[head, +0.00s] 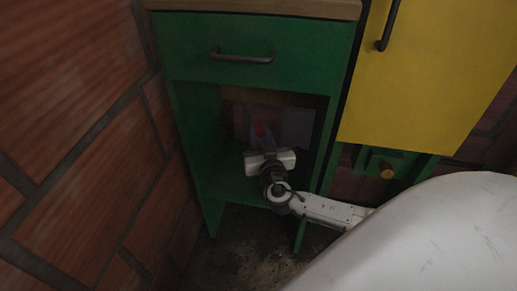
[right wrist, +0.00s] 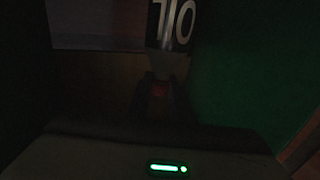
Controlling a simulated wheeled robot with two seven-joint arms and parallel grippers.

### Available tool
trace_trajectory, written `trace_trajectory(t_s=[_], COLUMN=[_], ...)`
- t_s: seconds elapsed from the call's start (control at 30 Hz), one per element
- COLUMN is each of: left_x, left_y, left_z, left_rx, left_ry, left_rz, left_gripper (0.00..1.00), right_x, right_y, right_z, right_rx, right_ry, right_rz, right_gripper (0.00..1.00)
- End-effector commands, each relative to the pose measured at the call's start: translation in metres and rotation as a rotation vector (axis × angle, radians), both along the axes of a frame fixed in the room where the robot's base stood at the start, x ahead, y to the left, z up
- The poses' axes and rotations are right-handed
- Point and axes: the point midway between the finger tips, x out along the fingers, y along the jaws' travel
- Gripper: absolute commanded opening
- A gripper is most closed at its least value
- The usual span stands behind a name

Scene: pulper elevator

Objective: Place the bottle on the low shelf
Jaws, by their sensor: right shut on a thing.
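The green cabinet (head: 262,39) has an open compartment below its drawer, with a low green shelf (head: 226,189) as its floor. My right gripper (head: 261,140) reaches into this compartment, above the shelf board. My left gripper is out of view.
The cabinet's drawer handle (head: 243,56) is above the opening. A brick wall (head: 75,120) stands close on the left. A yellow door (head: 420,75) is at the right. The green side wall (right wrist: 245,70) is close in the wrist view. The compartment is dark.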

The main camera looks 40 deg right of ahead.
Motion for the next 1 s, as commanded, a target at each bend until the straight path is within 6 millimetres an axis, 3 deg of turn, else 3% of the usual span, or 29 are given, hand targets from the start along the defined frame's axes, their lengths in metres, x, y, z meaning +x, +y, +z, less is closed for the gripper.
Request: trace_trajectory(t_s=[0.43,0.77,0.8,0.9,1.0], left_x=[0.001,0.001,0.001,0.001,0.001], left_y=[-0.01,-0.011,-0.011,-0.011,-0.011], left_z=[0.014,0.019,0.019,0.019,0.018], left_rx=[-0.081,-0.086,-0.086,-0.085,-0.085], left_ry=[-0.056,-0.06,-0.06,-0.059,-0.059], left_rz=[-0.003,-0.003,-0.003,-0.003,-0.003], left_gripper=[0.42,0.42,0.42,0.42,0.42], right_x=[0.001,0.0,0.0,0.0,0.0], right_y=[0.0,0.001,0.001,0.001,0.001], right_z=[-0.05,-0.052,-0.053,-0.053,-0.053], right_rx=[-0.002,0.0,0.001,0.0,0.0], right_ry=[-0.002,-0.003,0.0,-0.001,-0.001], right_rz=[0.001,0.001,0.001,0.001,0.001], right_gripper=[0.0,0.0,0.2,0.37,0.38])
